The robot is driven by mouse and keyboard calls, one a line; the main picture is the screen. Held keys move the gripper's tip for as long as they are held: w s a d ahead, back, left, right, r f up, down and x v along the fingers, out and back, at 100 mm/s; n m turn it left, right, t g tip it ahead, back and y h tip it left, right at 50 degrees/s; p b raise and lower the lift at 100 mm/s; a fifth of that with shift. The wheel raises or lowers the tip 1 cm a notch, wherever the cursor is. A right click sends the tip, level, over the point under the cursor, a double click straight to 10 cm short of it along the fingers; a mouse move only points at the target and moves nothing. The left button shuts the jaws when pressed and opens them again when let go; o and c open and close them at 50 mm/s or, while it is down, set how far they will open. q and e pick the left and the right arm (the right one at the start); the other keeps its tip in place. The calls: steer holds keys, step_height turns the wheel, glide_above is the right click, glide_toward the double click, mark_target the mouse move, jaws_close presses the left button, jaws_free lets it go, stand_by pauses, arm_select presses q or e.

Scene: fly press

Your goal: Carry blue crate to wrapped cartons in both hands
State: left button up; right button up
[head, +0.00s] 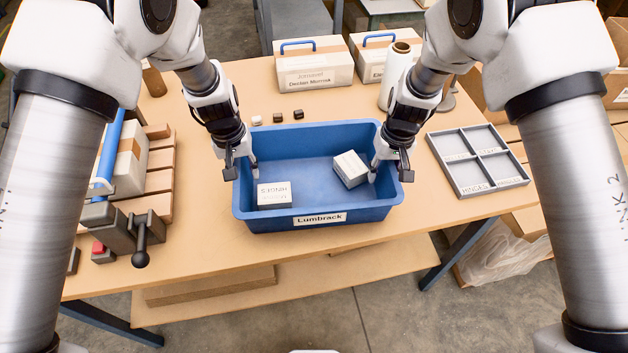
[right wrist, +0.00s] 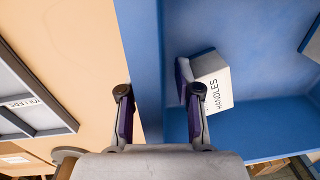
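The blue crate (head: 318,216), labelled Lumbrack, stands on the wooden table and holds two small white boxes, one at the front left (head: 274,195) and one tilted at the right (head: 350,169). My left gripper (head: 242,172) is open at the crate's left wall, one finger outside and one inside. My right gripper (head: 389,173) is open at the right wall. In the right wrist view my right gripper (right wrist: 160,105) straddles that wall with gaps beside it. Large cardboard cartons (head: 612,75) show partly at the right edge; I cannot tell whether they are wrapped.
A grey divided tray (head: 478,160) lies right of the crate. A press with a black-knobbed lever (head: 141,245) stands left. Two handled boxes (head: 312,68) and a white roll (head: 396,78) stand behind. Crumpled clear plastic (head: 502,250) lies below the table's right side.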

arm_select(q)
steer(key=shift+f, duration=0.65)
arm_select(e)
steer(key=shift+f, duration=0.6)
arm_select(q)
steer(key=shift+s+r, duration=0.1)
steer(key=shift+s, duration=0.1)
arm_select(e)
steer(key=shift+s, duration=0.2)
arm_select(q)
steer(key=shift+w, duration=0.1)
jaws_close()
arm_select(e)
steer(key=shift+w, duration=0.1)
jaws_close()
steer(key=shift+r, duration=0.1)
